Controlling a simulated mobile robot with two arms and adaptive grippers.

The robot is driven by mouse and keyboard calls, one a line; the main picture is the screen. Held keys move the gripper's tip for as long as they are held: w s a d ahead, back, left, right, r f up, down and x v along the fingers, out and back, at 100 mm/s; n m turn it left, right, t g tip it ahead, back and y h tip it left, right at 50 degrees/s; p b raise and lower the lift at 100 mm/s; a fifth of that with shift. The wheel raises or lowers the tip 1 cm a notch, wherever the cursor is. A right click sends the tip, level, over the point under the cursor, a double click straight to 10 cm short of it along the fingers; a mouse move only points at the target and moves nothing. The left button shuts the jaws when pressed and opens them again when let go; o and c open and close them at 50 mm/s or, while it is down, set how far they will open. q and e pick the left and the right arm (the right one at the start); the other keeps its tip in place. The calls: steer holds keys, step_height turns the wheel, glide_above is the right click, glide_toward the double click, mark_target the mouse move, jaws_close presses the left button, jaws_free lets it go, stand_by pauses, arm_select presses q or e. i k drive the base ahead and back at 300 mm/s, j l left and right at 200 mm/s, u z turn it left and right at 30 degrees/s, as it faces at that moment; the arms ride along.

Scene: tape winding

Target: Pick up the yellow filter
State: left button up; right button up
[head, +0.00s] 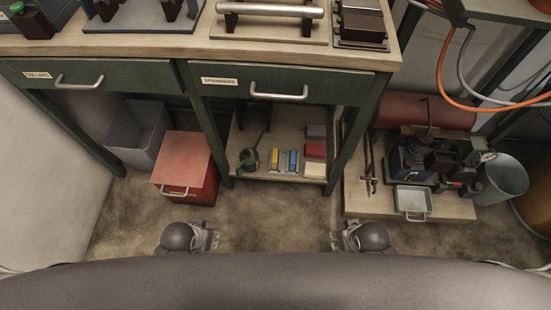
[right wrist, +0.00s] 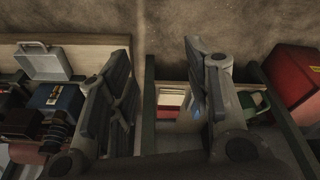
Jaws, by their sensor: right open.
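The yellow filter (head: 275,159) stands on the lower shelf under the workbench, left of a blue filter (head: 293,161). In the right wrist view a sliver of blue (right wrist: 195,103) shows beside a finger, and I cannot make out the yellow filter there. My right gripper (head: 337,241) is over the floor in front of the shelf, right of the filter and apart from it. It is open and empty, its fingers wide apart in the right wrist view (right wrist: 163,92). My left gripper (head: 215,240) is over the floor, left of the filter; its finger opening is unclear.
A green oil can (head: 248,160) stands left of the filters, and red and white boxes (head: 315,151) lie right of them. Bench legs (head: 347,150) flank the shelf. A red toolbox (head: 185,165) and a machine on a low platform (head: 380,205) stand at the sides.

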mark_target(274, 153)
steer(key=j+z, duration=0.15)
steer(key=j, duration=0.95)
steer(key=k+j+z, duration=0.2)
steer(key=j, duration=0.9)
steer(key=i, duration=0.1)
